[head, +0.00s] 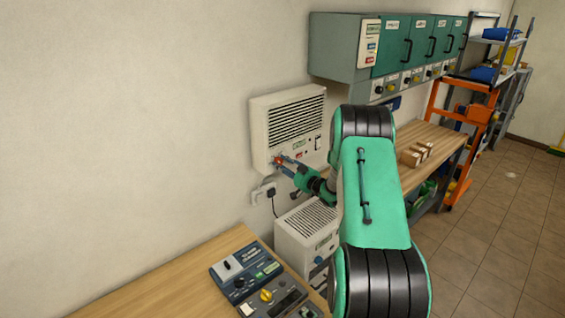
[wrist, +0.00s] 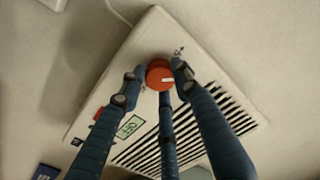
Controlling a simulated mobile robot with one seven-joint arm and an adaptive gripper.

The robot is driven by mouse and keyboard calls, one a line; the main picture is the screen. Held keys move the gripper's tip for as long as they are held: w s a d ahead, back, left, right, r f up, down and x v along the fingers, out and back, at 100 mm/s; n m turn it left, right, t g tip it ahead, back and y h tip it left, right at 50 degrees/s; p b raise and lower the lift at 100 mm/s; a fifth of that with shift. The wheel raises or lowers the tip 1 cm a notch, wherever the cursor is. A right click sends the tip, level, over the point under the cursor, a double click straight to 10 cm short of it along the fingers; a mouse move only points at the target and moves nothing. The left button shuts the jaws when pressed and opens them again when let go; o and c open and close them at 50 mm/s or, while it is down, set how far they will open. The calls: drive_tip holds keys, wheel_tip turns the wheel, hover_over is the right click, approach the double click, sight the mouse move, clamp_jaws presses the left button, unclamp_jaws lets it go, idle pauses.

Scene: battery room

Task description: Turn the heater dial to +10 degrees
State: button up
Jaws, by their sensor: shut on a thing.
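The heater (head: 262,130) is a cream wall box with dark louvres, and it shows tilted in the wrist view (wrist: 148,30). Its round red dial (wrist: 159,75) has a short pale pointer mark that points right in the wrist view. My gripper (head: 281,160) reaches to the dial at the heater's lower left. In the wrist view its dark blue fingers (wrist: 158,80) are closed around the dial, with fingertips at its left, right and lower sides. The fingers cover much of the dial in the head view. A small green label (wrist: 129,127) near the dial is too small to read surely.
A socket with a black plug (head: 266,190) is on the wall below the heater. A second pale louvred unit (head: 300,232) stands lower down. A bench (head: 160,290) with control boxes is in front. Green cabinets (head: 340,48) hang at the right, above another workbench.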

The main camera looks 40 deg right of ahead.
drive_tip(key=shift+m+p, duration=0.65)
drive_tip(key=shift+m, duration=0.65)
drive_tip(key=o, duration=1.1)
drive_tip(key=shift+o, duration=0.2)
drive_tip(key=shift+s, duration=0.1)
drive_tip(key=s, duration=1.1)
drive_tip(key=shift+s, duration=0.4)
